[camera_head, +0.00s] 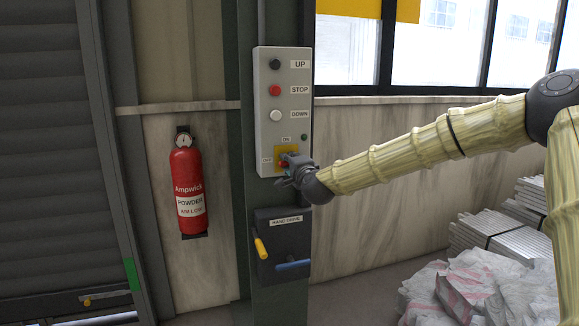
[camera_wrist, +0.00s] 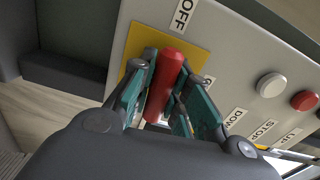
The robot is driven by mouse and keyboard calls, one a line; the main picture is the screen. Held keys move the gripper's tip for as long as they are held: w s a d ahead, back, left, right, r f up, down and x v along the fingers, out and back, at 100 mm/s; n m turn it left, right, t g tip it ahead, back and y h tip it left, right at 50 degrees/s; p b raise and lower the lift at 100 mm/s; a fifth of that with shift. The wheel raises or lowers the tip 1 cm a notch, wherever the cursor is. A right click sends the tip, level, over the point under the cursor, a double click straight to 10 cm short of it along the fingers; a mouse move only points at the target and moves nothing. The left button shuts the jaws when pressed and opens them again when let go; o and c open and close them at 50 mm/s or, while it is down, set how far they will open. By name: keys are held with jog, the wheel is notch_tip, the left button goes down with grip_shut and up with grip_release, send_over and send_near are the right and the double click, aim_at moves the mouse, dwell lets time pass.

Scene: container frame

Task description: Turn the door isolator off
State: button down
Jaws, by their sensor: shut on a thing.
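The door isolator is a red handle on a yellow plate (camera_head: 278,152) low on the grey control box (camera_head: 284,110). In the wrist view the red isolator handle (camera_wrist: 165,84) stands between my two teal-padded fingers, in front of the yellow plate (camera_wrist: 192,45). An OFF label (camera_wrist: 183,14) is beside the plate there. In the head view, labels ON and OFF sit by the plate. My gripper (camera_head: 291,166) reaches in from the right and is shut on the handle. It hides most of the handle in the head view.
Above the isolator are the black UP (camera_head: 275,64), red STOP (camera_head: 275,90) and white DOWN (camera_head: 276,115) buttons. A hand drive box (camera_head: 281,245) with yellow and blue levers is below. A red extinguisher (camera_head: 188,187) hangs at left. Bagged material (camera_head: 478,280) lies at right.

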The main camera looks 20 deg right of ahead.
jog(key=shift+d+m, duration=0.15)
jog(key=shift+m, duration=0.35)
jog(key=c, duration=1.3)
grip_release()
jog(key=shift+d, duration=0.1)
jog(key=shift+a, duration=0.2)
jog(key=s, duration=1.2)
jog(key=shift+d, duration=0.25)
